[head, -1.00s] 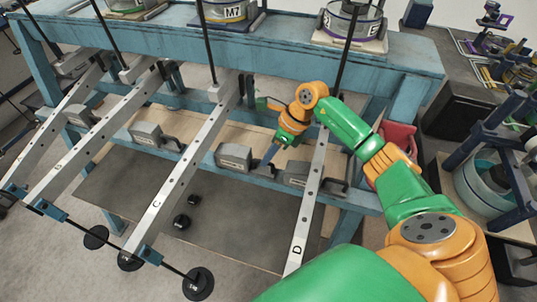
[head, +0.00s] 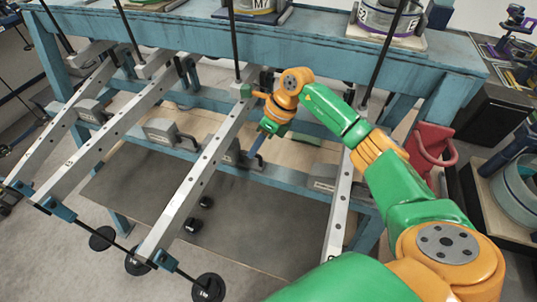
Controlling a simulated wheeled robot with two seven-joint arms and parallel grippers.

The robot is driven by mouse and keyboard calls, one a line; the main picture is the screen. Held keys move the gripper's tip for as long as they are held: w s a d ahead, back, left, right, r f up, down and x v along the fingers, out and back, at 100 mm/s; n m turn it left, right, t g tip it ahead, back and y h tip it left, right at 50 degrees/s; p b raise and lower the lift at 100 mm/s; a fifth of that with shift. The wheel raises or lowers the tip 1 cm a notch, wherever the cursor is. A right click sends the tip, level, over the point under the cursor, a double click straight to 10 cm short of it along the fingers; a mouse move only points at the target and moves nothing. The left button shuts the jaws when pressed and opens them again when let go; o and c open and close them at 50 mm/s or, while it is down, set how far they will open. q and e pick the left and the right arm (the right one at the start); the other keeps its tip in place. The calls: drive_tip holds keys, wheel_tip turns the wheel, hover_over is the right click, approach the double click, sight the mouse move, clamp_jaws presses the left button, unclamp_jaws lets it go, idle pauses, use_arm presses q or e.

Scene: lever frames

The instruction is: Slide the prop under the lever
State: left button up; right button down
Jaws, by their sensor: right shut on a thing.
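Several long grey levers slope from the blue bench toward the front left, with lever C (head: 195,182) in the middle. A dark grey prop block (head: 231,157) with a handle sits on the lower blue rail at the right side of lever C. Its left end is close against or partly behind the lever; I cannot tell how far under it is. My right gripper (head: 257,147) comes in from the right, shut on the prop's handle side, and hides part of it. My left gripper is not in view.
Similar blocks sit on the rail beside the other levers, one at the left (head: 160,131) and one near the right lever (head: 323,185). A red bucket (head: 432,140) stands at the right. Black weights (head: 207,289) hang at the front lever ends.

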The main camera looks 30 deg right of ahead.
drive_tip(key=shift+w+a, duration=0.25)
drive_tip(key=shift+w, duration=0.05)
drive_tip(key=shift+d+r, duration=0.1)
drive_tip(key=shift+r, duration=0.05)
drive_tip(key=c, duration=0.9)
unclamp_jaws()
drive_tip(key=b+v, duration=0.1)
drive_tip(key=v, duration=0.6)
drive_tip(key=shift+b, duration=0.3)
